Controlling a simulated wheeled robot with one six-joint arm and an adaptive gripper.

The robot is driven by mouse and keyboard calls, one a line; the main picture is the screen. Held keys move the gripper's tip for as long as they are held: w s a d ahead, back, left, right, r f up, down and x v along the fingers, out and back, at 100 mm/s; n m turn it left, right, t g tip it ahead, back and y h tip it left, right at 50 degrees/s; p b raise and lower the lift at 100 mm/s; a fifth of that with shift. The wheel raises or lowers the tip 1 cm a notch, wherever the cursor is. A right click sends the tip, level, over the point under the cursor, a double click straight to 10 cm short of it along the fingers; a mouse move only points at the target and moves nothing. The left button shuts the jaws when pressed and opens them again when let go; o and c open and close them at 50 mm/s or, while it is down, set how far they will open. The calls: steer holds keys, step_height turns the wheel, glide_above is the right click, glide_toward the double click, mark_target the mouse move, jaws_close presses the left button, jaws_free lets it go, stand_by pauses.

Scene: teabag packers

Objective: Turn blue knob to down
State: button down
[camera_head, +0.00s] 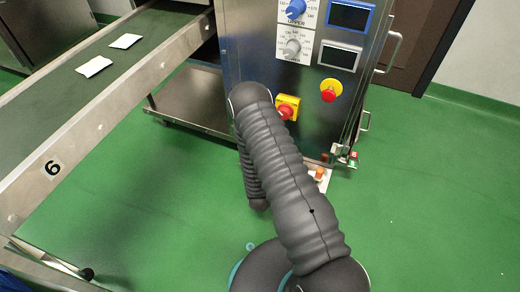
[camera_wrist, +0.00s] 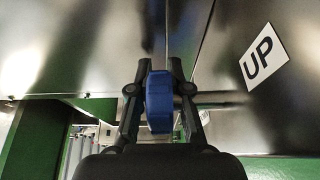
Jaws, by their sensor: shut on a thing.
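In the wrist view, a blue knob (camera_wrist: 159,103) stands between the two dark fingers of my gripper (camera_wrist: 160,76). The fingers touch it from the left and right, and my gripper is shut on it. The knob is seen edge-on, with its long side upright in the picture. A white label reading "UP" (camera_wrist: 263,57) is on the metal surface to the right of the knob. In the head view, my arm covers the middle and my gripper is hidden. A blue dial knob (camera_head: 295,9) shows on the cabinet front there; I cannot tell if it is the held one.
The steel cabinet (camera_head: 250,55) also carries a grey dial knob (camera_head: 293,47), a red-and-yellow switch (camera_head: 287,107) and a red button (camera_head: 330,91). A conveyor (camera_head: 60,102) with two white packets runs along the left. Green floor (camera_head: 440,190) is open at the right.

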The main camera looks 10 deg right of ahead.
steer(key=c, duration=1.1)
jaws_free()
steer(key=shift+w, duration=0.1)
steer(key=v, duration=0.7)
steer(key=shift+s+a, duration=0.1)
steer(key=shift+s, duration=0.2)
